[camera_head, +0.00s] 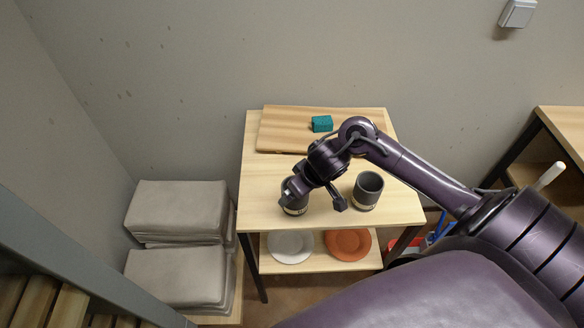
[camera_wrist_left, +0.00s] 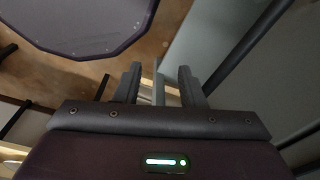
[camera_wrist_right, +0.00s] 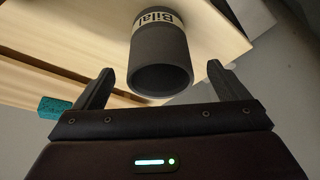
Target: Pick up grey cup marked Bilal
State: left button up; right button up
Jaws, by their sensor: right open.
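The grey cup marked Bilal (camera_wrist_right: 160,62) shows in the right wrist view, its open mouth facing the camera and a pale band with the name on its side. My right gripper (camera_wrist_right: 160,70) is open, with one finger on either side of the cup in that view; contact is not visible. In the head view this cup (camera_head: 294,205) stands on the left part of the table, partly hidden by my right gripper (camera_head: 291,190). A second grey cup (camera_head: 368,190) with a pale band stands to its right; its name is unreadable. My left gripper (camera_wrist_left: 158,85) is open and empty.
A wooden board (camera_head: 283,128) with a teal block (camera_head: 322,124) lies at the back of the table (camera_head: 258,205). A white plate (camera_head: 291,246) and an orange plate (camera_head: 348,243) are on the shelf below. Grey stacked bundles (camera_head: 177,210) stand left.

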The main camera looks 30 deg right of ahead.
jog(key=x, duration=0.3)
jog(key=shift+s+f, duration=0.1)
jog(key=shift+f, duration=0.2)
jog(key=shift+x, duration=1.05)
jog(key=c, duration=0.7)
pick_arm(q)
jog(key=shift+s+a+f, duration=0.1)
jog(key=shift+s+f, duration=0.1)
jog(key=shift+s, duration=0.3)
jog(key=shift+s+a+f, duration=0.1)
jog(key=shift+s+f, duration=0.05)
jog(key=shift+s, duration=0.3)
pick_arm(e)
jog(key=c, duration=0.5)
